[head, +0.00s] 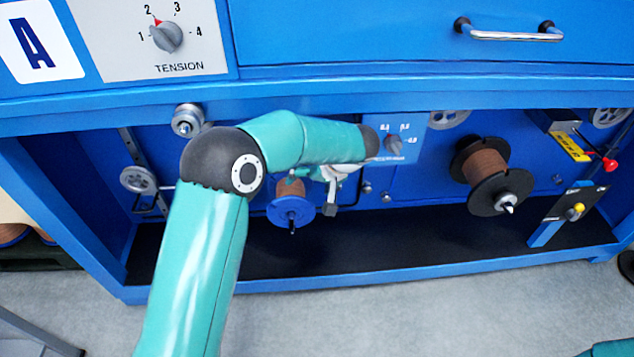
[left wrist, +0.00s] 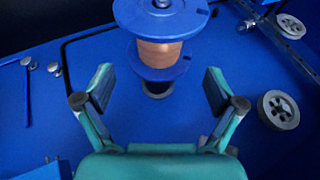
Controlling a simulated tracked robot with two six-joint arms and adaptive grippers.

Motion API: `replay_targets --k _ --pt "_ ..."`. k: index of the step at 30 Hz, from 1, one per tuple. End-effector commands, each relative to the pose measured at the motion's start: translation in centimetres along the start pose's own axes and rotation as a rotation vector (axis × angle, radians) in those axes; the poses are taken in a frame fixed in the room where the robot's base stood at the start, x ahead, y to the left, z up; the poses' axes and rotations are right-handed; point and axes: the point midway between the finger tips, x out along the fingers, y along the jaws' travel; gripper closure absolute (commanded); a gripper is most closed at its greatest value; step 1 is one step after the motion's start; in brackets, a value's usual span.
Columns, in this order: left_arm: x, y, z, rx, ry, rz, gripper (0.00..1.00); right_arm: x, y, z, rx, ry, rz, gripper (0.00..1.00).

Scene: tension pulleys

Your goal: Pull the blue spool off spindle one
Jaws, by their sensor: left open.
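The blue spool (head: 283,214), wound with copper-coloured wire, sits on a dark spindle (head: 292,229) inside the blue machine bay. In the left wrist view the blue spool (left wrist: 160,55) shows both flanges and the copper winding, with the spindle's pale end at the top edge. My left gripper (head: 332,196) is just right of the spool in the head view, partly hidden by its own arm. In the left wrist view my left gripper (left wrist: 157,84) is open and empty, its fingers spread on either side of the spool's line, with no contact visible. My right gripper is out of view.
A black-flanged spool (head: 487,168) sits on another spindle at the right. A small dial (head: 394,145) is right of my left gripper. Grey pulleys (head: 138,180) line the bay. A red-knobbed lever (head: 609,164) is at the far right. The bay's dark floor (head: 400,230) is clear.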

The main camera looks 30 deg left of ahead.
Motion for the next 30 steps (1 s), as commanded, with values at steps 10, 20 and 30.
replay_targets --k 10,20,30 --pt "7.4 0.1 0.2 0.001 -0.004 -0.001 0.06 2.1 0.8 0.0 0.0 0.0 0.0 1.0" --pt "11.2 0.0 0.1 0.001 -0.002 0.0 0.06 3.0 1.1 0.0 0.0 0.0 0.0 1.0" --pt "11.5 -0.1 0.1 0.001 -0.002 0.001 0.06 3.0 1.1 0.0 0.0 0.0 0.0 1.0"
